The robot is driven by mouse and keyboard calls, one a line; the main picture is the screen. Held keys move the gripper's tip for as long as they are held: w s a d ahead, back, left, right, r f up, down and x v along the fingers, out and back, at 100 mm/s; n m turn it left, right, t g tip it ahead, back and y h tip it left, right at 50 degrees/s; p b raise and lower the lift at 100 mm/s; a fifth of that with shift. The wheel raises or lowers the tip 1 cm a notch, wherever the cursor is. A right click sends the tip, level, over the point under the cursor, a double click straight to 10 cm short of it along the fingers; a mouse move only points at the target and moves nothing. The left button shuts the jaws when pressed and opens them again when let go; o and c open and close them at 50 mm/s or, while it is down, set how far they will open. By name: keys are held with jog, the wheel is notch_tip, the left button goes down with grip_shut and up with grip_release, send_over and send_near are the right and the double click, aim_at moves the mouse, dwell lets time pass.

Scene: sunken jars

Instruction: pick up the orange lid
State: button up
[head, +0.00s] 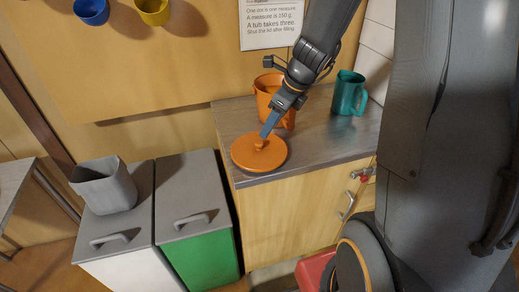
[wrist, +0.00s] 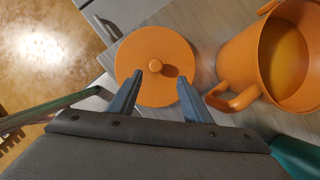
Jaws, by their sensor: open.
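The orange lid (head: 250,158) is a round disc with a small knob. It lies flat on the counter (head: 335,150) near its front left corner. It also shows in the wrist view (wrist: 142,52), with the knob near its middle. My gripper (head: 263,134) is at the lid's knob in the head view. In the wrist view my gripper (wrist: 168,76) has its two fingers apart, one on each side below the knob, with nothing between them. I cannot tell whether the fingers touch the lid.
An orange jug (head: 267,90) stands just behind my gripper; its handle (wrist: 235,98) is close to the right finger. A teal mug (head: 348,93) stands further right. Two bins, white (head: 130,268) and green (head: 208,262), stand left of the counter. A grey container (head: 104,187) sits on the white bin.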

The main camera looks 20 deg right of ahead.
aim_at(260, 142)
jog(key=x, duration=0.7)
jog(key=shift+s+a+f, duration=0.2)
jog(key=shift+a+f, duration=0.05)
jog(key=shift+a, duration=0.15)
jog(key=shift+c, duration=0.3)
grip_shut()
